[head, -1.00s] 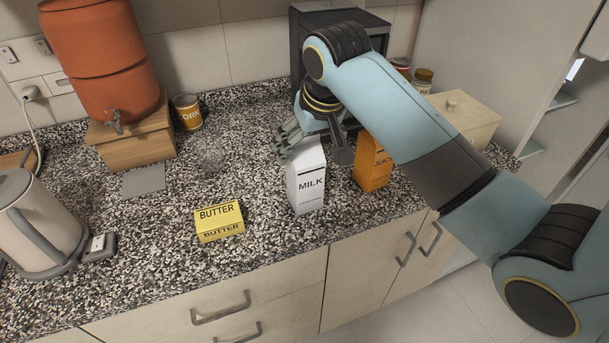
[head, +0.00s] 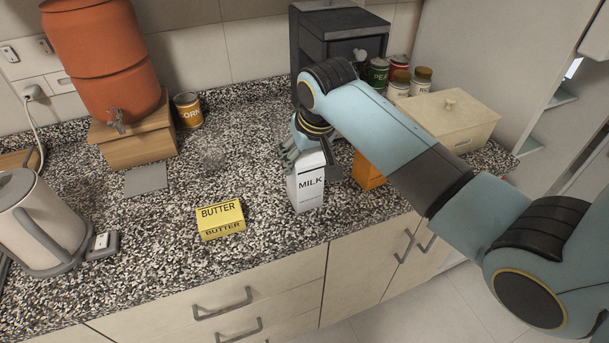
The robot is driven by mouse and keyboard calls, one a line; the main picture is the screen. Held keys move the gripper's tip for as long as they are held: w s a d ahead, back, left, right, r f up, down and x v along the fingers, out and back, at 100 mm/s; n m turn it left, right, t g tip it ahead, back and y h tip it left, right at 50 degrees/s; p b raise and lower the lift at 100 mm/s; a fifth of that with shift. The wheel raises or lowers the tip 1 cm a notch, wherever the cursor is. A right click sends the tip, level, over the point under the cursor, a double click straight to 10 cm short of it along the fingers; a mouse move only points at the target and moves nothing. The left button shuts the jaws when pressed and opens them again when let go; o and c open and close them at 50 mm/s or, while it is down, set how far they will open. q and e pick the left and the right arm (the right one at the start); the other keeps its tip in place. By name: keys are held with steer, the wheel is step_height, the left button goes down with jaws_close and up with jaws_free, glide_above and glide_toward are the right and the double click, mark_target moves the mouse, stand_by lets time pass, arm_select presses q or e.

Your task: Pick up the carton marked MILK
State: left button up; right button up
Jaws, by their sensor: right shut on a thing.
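The white carton marked MILK (head: 308,190) stands upright on the speckled counter, right of the middle. My right gripper (head: 307,157) is shut on the upper part of this carton. One set of fingers shows at the carton's left side; the other side is partly hidden by the carton and my wrist. The carton's base appears to be at the counter. My left gripper is not in view.
An orange juice carton (head: 368,172) stands close on the right, partly behind my arm. A yellow butter box (head: 220,218) lies to the left. A wooden box (head: 450,122), jars and a dark appliance (head: 312,45) stand behind. A kettle (head: 42,222) is at the far left.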

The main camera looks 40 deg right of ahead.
steer(key=c, duration=0.7)
steer(key=shift+o, duration=0.2)
steer(key=shift+r, duration=0.1)
